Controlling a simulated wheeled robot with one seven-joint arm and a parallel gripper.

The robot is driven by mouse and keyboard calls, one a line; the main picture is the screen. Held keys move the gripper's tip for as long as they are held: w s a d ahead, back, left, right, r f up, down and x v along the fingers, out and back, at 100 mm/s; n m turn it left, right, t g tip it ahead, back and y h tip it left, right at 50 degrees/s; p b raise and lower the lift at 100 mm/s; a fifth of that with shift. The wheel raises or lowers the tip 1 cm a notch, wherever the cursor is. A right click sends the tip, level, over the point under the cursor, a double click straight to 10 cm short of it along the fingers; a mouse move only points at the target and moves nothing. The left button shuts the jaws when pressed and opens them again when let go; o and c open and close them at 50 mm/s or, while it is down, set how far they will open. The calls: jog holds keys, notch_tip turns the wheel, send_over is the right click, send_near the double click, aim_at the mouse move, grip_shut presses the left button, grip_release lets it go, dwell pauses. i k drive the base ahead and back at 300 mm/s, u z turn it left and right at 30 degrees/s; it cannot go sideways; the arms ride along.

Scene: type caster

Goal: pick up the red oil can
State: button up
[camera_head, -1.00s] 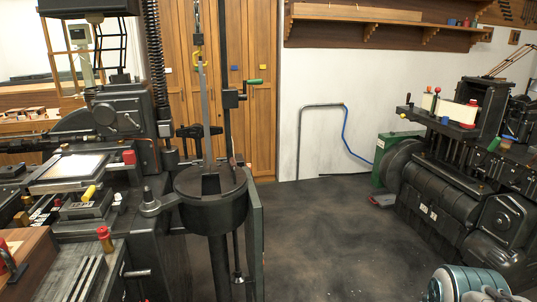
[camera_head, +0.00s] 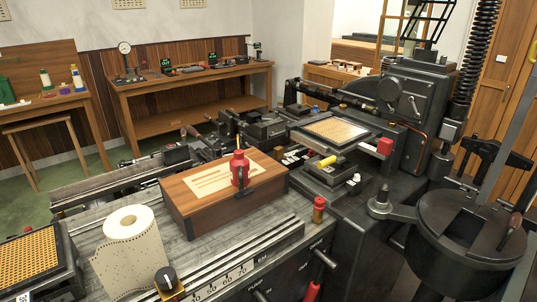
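A red oil can (camera_head: 240,172) with a thin yellowish spout stands upright on top of a wooden box (camera_head: 205,210), toward the box's right part. A dark handle shows on its near side. A pale paper or plate with markings lies on the box lid beside it. My gripper is not in view, so I cannot tell its state or its distance from the can.
A dark round pot (camera_head: 470,225) stands at the right. Workbenches (camera_head: 190,85) line the back wall.

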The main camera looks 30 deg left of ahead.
aim_at(239, 166)
jog(key=u, duration=0.95)
jog(key=i, duration=0.8)
jog(key=u, duration=0.7)
